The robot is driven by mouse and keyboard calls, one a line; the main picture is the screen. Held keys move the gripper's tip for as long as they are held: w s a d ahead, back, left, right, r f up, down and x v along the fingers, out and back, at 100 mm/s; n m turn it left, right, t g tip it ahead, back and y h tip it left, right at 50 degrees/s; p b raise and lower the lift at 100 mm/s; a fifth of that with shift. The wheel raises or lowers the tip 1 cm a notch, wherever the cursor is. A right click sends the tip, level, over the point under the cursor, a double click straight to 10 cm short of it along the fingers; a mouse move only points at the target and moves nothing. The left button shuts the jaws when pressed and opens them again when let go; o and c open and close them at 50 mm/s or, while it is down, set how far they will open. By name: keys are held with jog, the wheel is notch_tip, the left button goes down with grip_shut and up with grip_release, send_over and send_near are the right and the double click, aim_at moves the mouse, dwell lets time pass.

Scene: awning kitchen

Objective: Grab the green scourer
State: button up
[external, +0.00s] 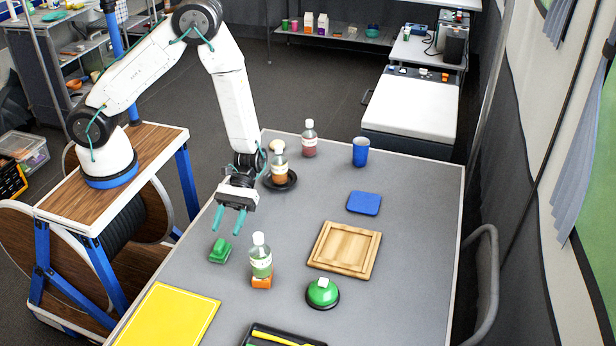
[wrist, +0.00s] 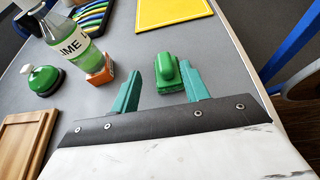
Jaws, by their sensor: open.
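The green scourer (external: 221,250) lies on the grey table near its left edge, with a raised grip on top. My gripper (external: 229,222) is above the table, just behind the scourer in the external view, with its teal fingers apart and nothing between them. In the wrist view the scourer (wrist: 168,76) shows beyond and between the spread fingertips of my gripper (wrist: 160,80). I cannot tell the exact height of the fingers over the table.
A yellow board (external: 170,318) lies in front. A green domed object (external: 322,292), wooden board (external: 345,249) and blue pad (external: 364,203) lie farther right. Bare table surrounds the scourer.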

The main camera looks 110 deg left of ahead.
aim_at(220, 241)
jog(key=shift+f, duration=0.45)
jog(key=shift+d+f, duration=0.2)
jog(key=x, duration=0.7)
jog(key=shift+s+d+r, duration=0.25)
jog(key=shift+s+d, duration=0.05)
jog(key=c, duration=0.7)
